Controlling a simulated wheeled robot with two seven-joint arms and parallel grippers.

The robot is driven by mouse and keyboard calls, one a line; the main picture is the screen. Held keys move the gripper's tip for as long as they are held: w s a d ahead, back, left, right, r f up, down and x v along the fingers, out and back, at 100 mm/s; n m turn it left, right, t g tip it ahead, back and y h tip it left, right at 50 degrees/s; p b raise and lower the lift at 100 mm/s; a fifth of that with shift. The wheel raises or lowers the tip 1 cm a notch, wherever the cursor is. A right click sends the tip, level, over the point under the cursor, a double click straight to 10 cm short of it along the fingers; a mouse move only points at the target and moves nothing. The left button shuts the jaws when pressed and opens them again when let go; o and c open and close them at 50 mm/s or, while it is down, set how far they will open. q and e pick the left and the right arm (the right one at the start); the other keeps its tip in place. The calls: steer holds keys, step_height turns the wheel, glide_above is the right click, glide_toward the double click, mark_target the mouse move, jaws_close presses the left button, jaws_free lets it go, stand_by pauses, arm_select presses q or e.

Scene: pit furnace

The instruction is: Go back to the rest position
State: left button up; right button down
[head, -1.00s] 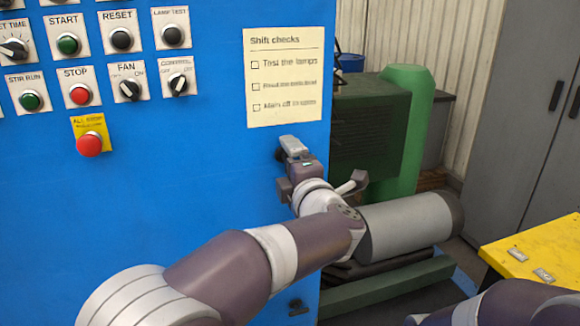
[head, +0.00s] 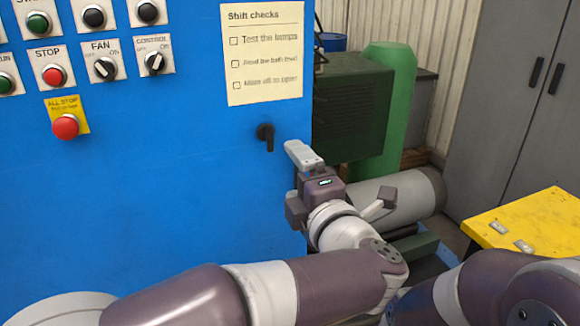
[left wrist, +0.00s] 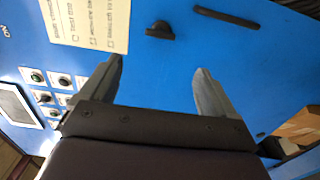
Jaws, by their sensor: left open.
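My left gripper (head: 304,154) is in front of the right part of the blue cabinet (head: 170,200), just right of a black handle (head: 266,136). In the left wrist view the left gripper (left wrist: 155,90) has its two fingers wide apart, with nothing between them but the blue panel behind. The black handle also shows there (left wrist: 160,30), beyond the fingertips and apart from them. Part of my right arm shows at the lower right of the head view, but its gripper is out of view.
The panel carries several buttons and switches, among them a red all-stop button (head: 65,126), and a paper checklist (head: 262,52). To the right are a dark green machine (head: 350,108), a grey cylinder (head: 405,192), a yellow table (head: 535,222) and a grey locker (head: 520,100).

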arm_select(q)
steer(key=w+a+f+m+h, duration=0.1)
steer(key=w+f+m+h, duration=0.25)
steer(key=w+m, duration=0.2)
steer(key=s+a+f+m+g+h, duration=0.1)
steer(key=a+f+m+g+h, duration=0.5)
steer(key=f+m, duration=0.6)
steer(key=s+a+f+m+g+y, duration=0.2)
steer(key=s+a+f+g, duration=0.3)
steer(key=s+a+f, duration=0.4)
steer(key=s+a+f+m+g+y, duration=0.25)
steer(key=s+a+f+g, duration=0.3)
steer(key=s, duration=0.55)
step_height(320, 180, up, 18)
steer(key=p, duration=1.8)
steer(key=shift+a+f+t+h, duration=0.15)
steer(key=shift+a+t+h, duration=0.15)
steer(key=shift+a+t, duration=0.1)
